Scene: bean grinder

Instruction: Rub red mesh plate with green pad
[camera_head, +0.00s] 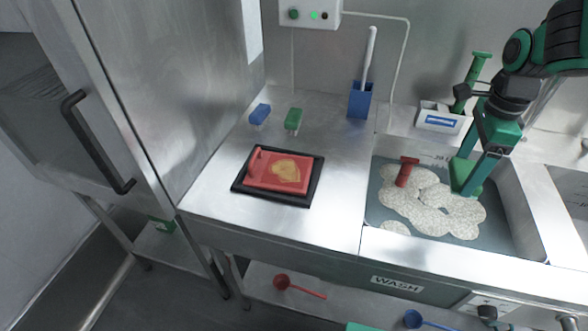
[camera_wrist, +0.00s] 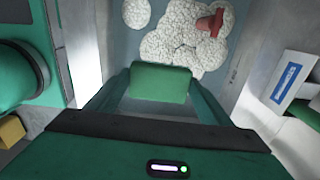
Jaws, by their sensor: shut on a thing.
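The red mesh plate (camera_head: 262,182), a red rectangle with a yellow-brown stain, lies on a black tray (camera_head: 236,187) on the steel counter. Mesh is too fine to make out. My gripper (camera_head: 466,180) is far to its right, pointing down over the wash sink. In the wrist view my gripper (camera_wrist: 160,84) is shut on a green block (camera_wrist: 160,80), which looks like the green pad. The block is low, over or at the edge of white foam (camera_head: 430,215); I cannot tell whether it touches. Another green block (camera_head: 294,117) stands at the counter's back.
A red-handled tool (camera_head: 406,170) stands in the foam. A blue block (camera_head: 260,111) and a blue holder (camera_head: 359,101) with a white stick are at the back. A white box (camera_head: 440,118) with a green tool is behind the sink. Counter around the tray is clear.

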